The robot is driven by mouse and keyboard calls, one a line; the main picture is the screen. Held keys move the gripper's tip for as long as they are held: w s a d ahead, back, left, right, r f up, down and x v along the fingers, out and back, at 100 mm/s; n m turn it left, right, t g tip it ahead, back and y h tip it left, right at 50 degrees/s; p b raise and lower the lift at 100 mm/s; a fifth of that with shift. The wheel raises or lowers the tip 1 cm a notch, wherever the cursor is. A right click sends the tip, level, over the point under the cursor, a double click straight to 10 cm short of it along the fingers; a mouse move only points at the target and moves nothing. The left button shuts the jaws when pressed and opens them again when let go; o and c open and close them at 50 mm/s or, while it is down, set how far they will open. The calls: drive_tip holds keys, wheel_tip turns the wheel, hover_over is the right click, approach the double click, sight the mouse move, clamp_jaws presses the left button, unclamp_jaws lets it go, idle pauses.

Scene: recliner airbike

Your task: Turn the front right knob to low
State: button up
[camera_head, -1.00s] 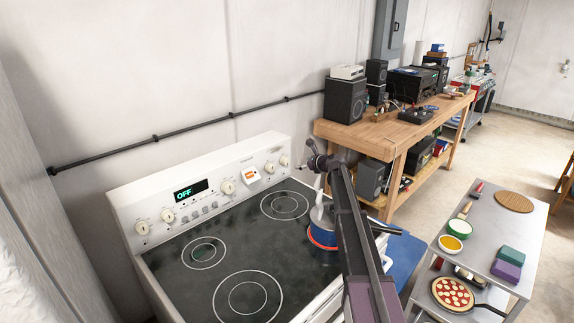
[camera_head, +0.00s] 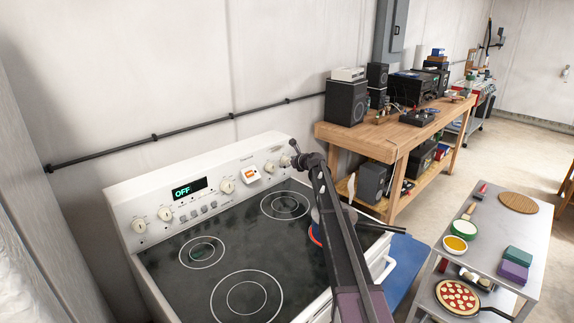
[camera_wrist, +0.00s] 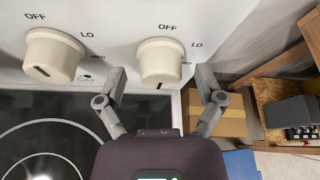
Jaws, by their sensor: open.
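The white stove's back panel (camera_head: 150,205) carries several cream knobs and a green display reading OFF. In the wrist view, the rightmost knob (camera_wrist: 160,62) has OFF printed above it and LO at its upper right; its dark mark is at the bottom. Another knob (camera_wrist: 52,56) is to its left, with its mark at the lower left. My gripper (camera_wrist: 161,82) is open, with one finger on each side of the rightmost knob's lower part; I cannot tell if either touches it. In the head view my gripper (camera_head: 295,152) is at the panel's right end and partly hides that area.
The black glass cooktop (camera_head: 225,240) lies below the panel. A wooden workbench (camera_head: 385,130) with speakers stands behind to the right. A metal cart (camera_head: 480,240) with food is at the right.

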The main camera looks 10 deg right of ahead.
drive_tip(key=c, duration=1.1)
drive_tip(key=shift+a, duration=0.25)
drive_tip(key=shift+c, duration=0.2)
drive_tip(key=shift+d, duration=0.15)
